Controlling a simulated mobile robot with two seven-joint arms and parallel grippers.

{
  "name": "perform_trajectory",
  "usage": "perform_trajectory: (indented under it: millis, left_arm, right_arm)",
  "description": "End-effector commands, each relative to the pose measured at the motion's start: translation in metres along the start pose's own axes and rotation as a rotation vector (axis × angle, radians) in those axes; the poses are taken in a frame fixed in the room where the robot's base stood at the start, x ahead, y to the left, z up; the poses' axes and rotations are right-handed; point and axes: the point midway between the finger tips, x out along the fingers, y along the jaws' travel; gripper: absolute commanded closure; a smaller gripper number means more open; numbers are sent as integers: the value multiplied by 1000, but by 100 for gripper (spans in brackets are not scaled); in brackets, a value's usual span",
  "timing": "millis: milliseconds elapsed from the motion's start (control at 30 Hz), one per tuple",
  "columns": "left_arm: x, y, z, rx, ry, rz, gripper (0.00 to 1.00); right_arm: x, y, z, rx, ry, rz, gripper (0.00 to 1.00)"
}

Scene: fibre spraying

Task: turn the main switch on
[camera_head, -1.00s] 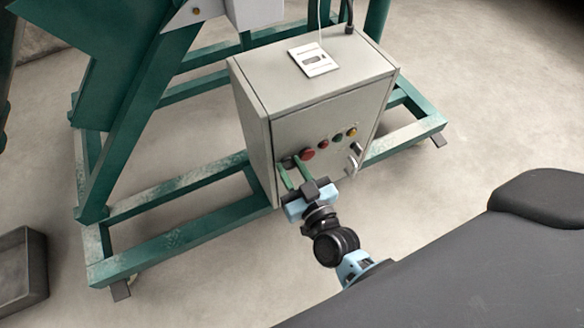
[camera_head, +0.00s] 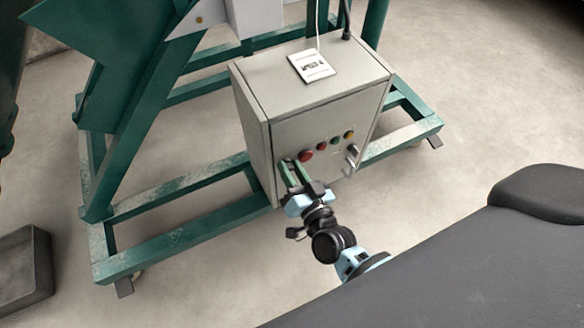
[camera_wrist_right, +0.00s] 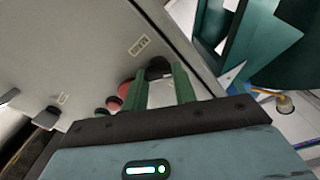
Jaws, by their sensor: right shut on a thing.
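The grey control box (camera_head: 290,83) stands on the green frame, with a row of controls on its front. My right gripper (camera_head: 289,167) reaches the left end of that row. Its green fingers are shut on the main switch, which they mostly hide in the head view. In the right wrist view, the dark knob of the main switch (camera_wrist_right: 157,69) shows between the fingertips of the right gripper (camera_wrist_right: 158,75), beside a label reading MAIN. Which way the switch points is hard to tell. My left gripper is not in view.
A red button (camera_head: 306,154) sits just right of the fingers, with smaller coloured buttons and a silver handle (camera_head: 351,157) farther right. The green frame (camera_head: 185,237) runs along the floor around the box. A dark bin (camera_head: 27,270) stands at the lower left.

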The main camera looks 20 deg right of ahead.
Motion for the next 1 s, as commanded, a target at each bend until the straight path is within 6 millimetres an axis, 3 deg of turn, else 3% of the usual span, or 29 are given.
perform_trajectory:
  millis: [1000]
  left_arm:
    - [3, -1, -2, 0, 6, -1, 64]
  right_arm:
    - [-1, 4, 4, 907, -3, 2, 96]
